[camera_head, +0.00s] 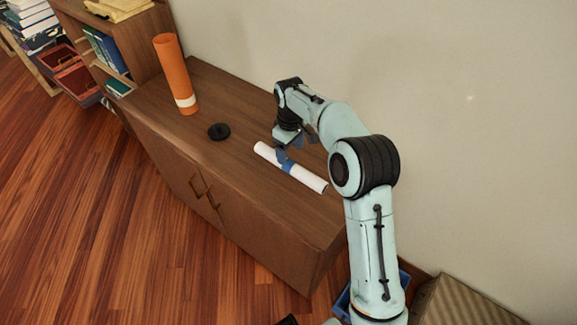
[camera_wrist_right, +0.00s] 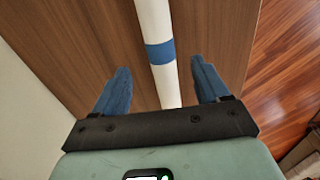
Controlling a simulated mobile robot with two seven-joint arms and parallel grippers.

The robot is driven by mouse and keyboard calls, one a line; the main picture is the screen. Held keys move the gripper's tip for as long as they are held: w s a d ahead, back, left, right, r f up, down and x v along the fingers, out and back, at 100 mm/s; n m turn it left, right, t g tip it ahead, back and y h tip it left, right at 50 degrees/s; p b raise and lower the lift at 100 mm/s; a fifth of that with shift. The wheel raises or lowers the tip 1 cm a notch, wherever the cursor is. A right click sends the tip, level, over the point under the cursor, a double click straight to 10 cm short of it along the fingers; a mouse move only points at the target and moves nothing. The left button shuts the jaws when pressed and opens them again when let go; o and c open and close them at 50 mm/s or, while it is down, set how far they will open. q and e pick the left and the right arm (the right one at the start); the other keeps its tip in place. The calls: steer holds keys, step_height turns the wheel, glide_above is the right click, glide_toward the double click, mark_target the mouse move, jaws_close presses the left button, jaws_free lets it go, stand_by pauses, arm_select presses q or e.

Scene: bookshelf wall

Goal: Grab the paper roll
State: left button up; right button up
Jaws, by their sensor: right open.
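The paper roll (camera_head: 308,178) is white with a blue band and lies on top of the brown wooden cabinet (camera_head: 235,165). In the right wrist view the roll (camera_wrist_right: 154,22) runs lengthwise between my two blue fingers. My right gripper (camera_head: 287,154) is at the roll near its blue band, with its arm reaching in from the right. In the right wrist view the right gripper (camera_wrist_right: 160,88) is open, with a gap on each side of the roll. Whether the fingertips reach down past the roll is hard to tell. My left gripper is not in view.
An orange tube (camera_head: 174,75) with a white band stands upright on the cabinet's far left. A black round object (camera_head: 219,131) lies between it and the roll. A bookshelf (camera_head: 105,45) stands beyond, and the wall runs behind the cabinet. Open wooden floor (camera_head: 90,220) lies at left.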

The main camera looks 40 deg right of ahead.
mark_target(290, 162)
step_height(290, 162, down, 8)
steer(key=shift+r, duration=0.2)
steer(key=c, duration=1.2)
